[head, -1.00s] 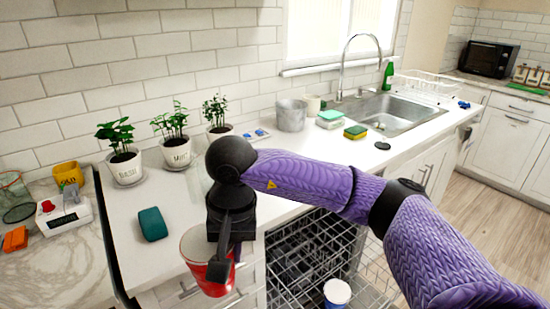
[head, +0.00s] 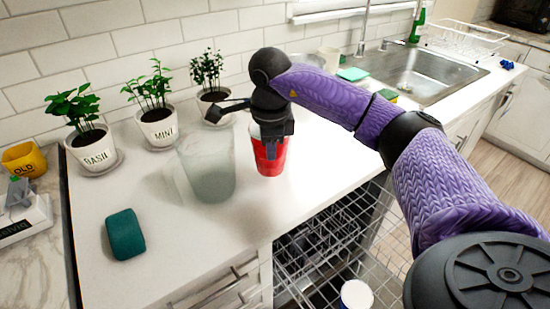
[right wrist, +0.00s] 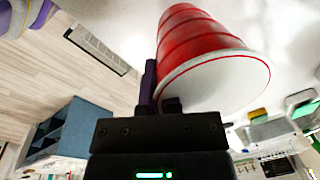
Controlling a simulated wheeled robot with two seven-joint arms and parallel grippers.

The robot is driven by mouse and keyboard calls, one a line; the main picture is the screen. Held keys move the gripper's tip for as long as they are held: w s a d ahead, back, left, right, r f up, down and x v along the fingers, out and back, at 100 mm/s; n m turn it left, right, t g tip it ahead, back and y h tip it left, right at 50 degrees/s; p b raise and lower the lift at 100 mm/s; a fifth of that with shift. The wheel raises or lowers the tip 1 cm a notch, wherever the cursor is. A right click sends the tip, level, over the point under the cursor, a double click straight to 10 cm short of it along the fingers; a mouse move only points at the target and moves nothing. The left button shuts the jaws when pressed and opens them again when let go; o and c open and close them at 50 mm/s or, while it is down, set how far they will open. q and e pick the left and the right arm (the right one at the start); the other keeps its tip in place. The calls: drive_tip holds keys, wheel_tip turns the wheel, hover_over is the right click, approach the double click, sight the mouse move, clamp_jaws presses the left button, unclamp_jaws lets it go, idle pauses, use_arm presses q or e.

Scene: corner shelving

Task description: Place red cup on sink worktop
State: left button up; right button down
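The red cup (head: 267,160) is upright above the white worktop (head: 180,240), to the right of a translucent pitcher. I cannot tell whether its base touches the worktop. My right gripper (head: 272,138) is at the top of the cup, shut on its wall near the rim, with a dark finger in front of the red side. In the right wrist view the cup (right wrist: 200,40) appears upside down, its rim close to the gripper (right wrist: 160,98) and a finger along its side. The sink (head: 425,75) lies further right along the worktop. My left gripper is not in view.
The frosted pitcher (head: 207,175) stands just left of the cup. Several potted herbs line the wall, including a basil pot (head: 92,150). A green sponge (head: 125,233) lies front left. The open dishwasher rack (head: 315,245) is below the front edge. Worktop in front of the cup is clear.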

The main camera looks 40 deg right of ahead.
drive_tip(key=shift+f+b, duration=0.45)
drive_tip(key=shift+f, duration=1.6)
drive_tip(key=c, duration=0.8)
unclamp_jaws()
drive_tip(key=shift+c, duration=0.2)
wheel_tip(320, 180, up, 12)
drive_tip(key=p, duration=0.3)
drive_tip(key=shift+s+a+r, duration=0.15)
drive_tip(key=shift+s+a, duration=0.25)
drive_tip(key=shift+s, duration=0.05)
